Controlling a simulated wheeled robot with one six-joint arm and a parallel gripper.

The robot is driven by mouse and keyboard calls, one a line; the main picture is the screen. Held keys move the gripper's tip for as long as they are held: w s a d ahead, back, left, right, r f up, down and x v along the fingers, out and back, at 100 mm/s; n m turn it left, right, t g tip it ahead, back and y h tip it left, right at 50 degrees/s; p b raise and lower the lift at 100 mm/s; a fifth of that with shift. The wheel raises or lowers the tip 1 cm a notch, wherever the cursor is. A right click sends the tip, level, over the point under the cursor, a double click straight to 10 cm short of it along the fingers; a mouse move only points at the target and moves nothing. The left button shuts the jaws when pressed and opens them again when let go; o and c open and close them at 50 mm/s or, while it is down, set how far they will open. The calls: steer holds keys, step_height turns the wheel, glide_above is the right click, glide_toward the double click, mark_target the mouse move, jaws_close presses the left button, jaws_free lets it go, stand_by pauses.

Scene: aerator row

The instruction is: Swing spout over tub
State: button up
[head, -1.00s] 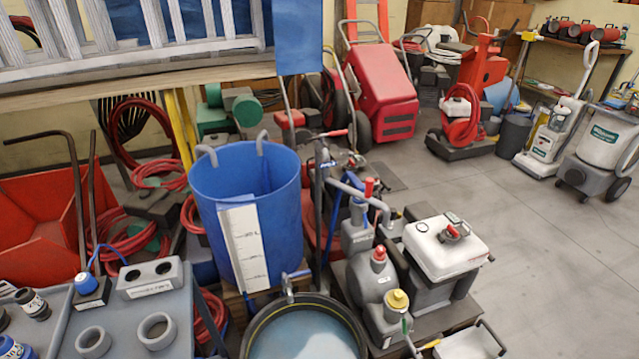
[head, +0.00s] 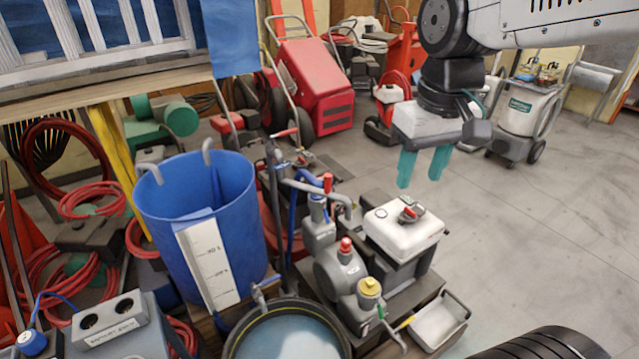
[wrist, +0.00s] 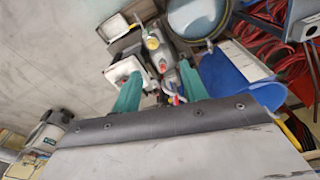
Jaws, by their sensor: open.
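A blue tub (head: 160,215) with a white level scale stands left of centre in the head view; it shows at the right in the wrist view (wrist: 222,75). A grey bent spout pipe (head: 304,186) with a red handle (head: 327,182) runs right of the tub, its downturned end towards the pump, not over the blue tub. A dark-rimmed round tub (head: 235,345) of pale liquid stands in front. My gripper (head: 421,180) is open and empty, above and right of the spout. In the wrist view its teal fingers (wrist: 161,70) point towards the pump unit.
A grey pump (head: 335,270) with red and yellow caps and a white-topped tank (head: 403,228) stand beside the spout. A white tray (head: 438,322) lies in front. A grey box with two holes (head: 108,320) is at lower left.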

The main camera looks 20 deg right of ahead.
steer(key=w, duration=0.9)
steer(key=n+g, duration=0.1)
steer(key=n, duration=0.2)
glide_above(328, 192)
steer(key=w, duration=0.1)
step_height(328, 192, down, 22)
steer(key=shift+d+r, duration=0.1)
step_height(328, 192, down, 8)
steer(key=shift+w, duration=0.1)
jaws_close()
